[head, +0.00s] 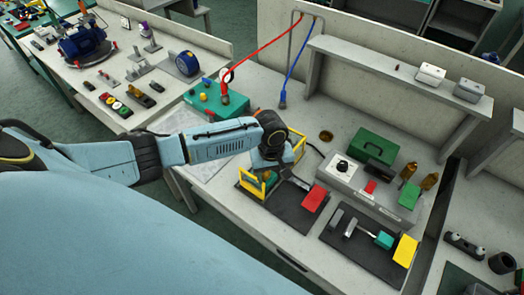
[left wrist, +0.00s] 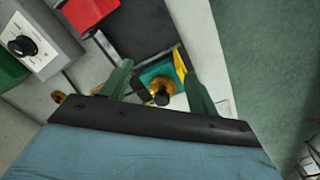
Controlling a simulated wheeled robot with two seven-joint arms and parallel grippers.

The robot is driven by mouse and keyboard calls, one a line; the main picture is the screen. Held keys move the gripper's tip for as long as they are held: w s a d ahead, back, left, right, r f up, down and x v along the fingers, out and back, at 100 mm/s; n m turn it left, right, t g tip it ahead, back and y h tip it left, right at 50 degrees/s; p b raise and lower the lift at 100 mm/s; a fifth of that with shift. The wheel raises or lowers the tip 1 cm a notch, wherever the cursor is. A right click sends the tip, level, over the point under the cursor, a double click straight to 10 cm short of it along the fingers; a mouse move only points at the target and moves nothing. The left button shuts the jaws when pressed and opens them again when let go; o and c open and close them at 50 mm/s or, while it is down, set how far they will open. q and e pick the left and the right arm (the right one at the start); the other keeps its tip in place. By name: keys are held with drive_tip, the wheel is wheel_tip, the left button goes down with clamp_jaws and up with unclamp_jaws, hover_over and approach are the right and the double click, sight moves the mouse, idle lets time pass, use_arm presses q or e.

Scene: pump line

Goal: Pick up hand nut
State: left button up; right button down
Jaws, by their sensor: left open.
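My left gripper (head: 270,165) is over the yellow-framed fixture (head: 250,189) on the dark mat of the bench; its fingertips are hard to make out there. In the left wrist view the gripper (left wrist: 160,74) is open, with a green finger on each side. Between the fingers is a small brass round piece with a dark end (left wrist: 162,91), apparently the hand nut, in front of a teal block (left wrist: 158,72). I cannot tell whether a finger touches it. In the head view my gripper hides this piece. My right gripper is in neither view.
Right of the gripper are a red block (head: 314,197), a second mat with a yellow block (head: 405,251), and a grey box with a black knob (head: 343,167). A green case (head: 375,146) and brass fittings (head: 429,181) stand behind. Red and blue hoses hang at the back.

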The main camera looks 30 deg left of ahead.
use_arm(q)
drive_tip(key=w+a+n, duration=0.1)
drive_tip(key=a, duration=0.1)
drive_tip(key=w+a+r+n, duration=0.1)
drive_tip(key=a, duration=0.1)
drive_tip(key=w+a+n, duration=0.1)
drive_tip(key=w+a, duration=0.1)
drive_tip(key=shift+a+r+n+y, duration=0.25)
drive_tip(key=shift+r+n+y, duration=0.15)
wheel_tip(320, 180, down, 4)
drive_tip(key=b, duration=0.5)
drive_tip(key=shift+f+b, duration=0.15)
drive_tip(key=shift+b, duration=0.25)
drive_tip(key=shift+f, duration=0.3)
drive_tip(key=shift+d+p, duration=0.1)
drive_tip(key=shift+p, duration=0.3)
drive_tip(key=shift+f+p, duration=0.1)
drive_tip(key=shift+p, duration=0.4)
drive_tip(key=shift+f, duration=0.35)
